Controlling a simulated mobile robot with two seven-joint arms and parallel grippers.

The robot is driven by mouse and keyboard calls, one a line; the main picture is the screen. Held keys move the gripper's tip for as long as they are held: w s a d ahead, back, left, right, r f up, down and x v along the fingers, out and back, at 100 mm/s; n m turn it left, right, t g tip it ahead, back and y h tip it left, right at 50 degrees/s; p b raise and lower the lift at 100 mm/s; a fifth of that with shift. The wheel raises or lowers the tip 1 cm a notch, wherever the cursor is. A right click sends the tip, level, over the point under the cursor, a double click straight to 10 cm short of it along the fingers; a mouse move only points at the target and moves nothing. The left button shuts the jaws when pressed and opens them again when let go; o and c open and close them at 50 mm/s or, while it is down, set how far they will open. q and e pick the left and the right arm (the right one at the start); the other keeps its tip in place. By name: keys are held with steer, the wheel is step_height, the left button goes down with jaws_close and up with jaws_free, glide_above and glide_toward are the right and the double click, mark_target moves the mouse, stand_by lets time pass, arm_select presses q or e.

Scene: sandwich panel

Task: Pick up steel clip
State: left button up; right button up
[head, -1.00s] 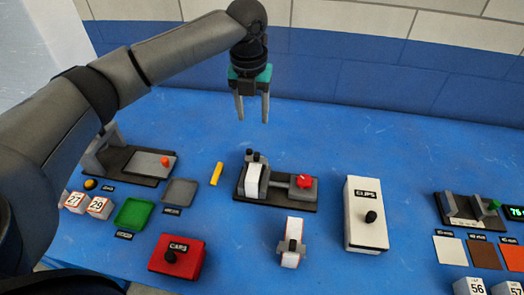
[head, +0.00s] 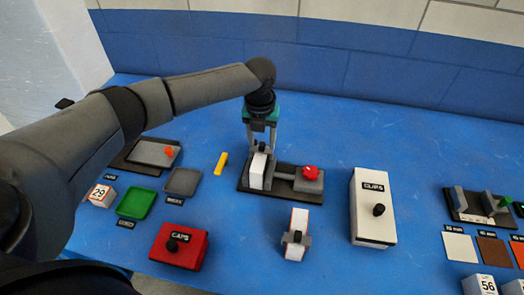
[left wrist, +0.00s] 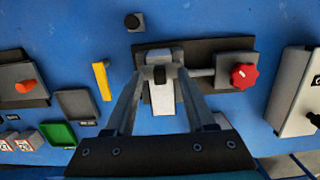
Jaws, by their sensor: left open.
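My left gripper (head: 262,148) is open and points down over the clamp fixture at the table's middle. In the left wrist view its fingers (left wrist: 160,76) stand on either side of a dark knob at the top of the white panel (left wrist: 162,98) in the fixture; I cannot tell whether they touch. A grey piece beside this knob may be a steel clip, but it is mostly hidden. Another grey clip (head: 297,238) with a dark knob sits around a white panel (head: 299,218) in front. My right gripper is not in view.
The fixture has a red knob (head: 311,173). A white CLIPS box (head: 367,225) stands at right, a red CAPS box (head: 192,250) at front left. A yellow bar (head: 221,163), grey tray (head: 183,181) and green tray (head: 136,203) lie left. A small dark block (left wrist: 134,22) stands behind the fixture.

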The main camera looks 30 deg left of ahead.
arm_select(q)
steer(key=shift+f, duration=0.25)
jaws_close()
stand_by(0.5)
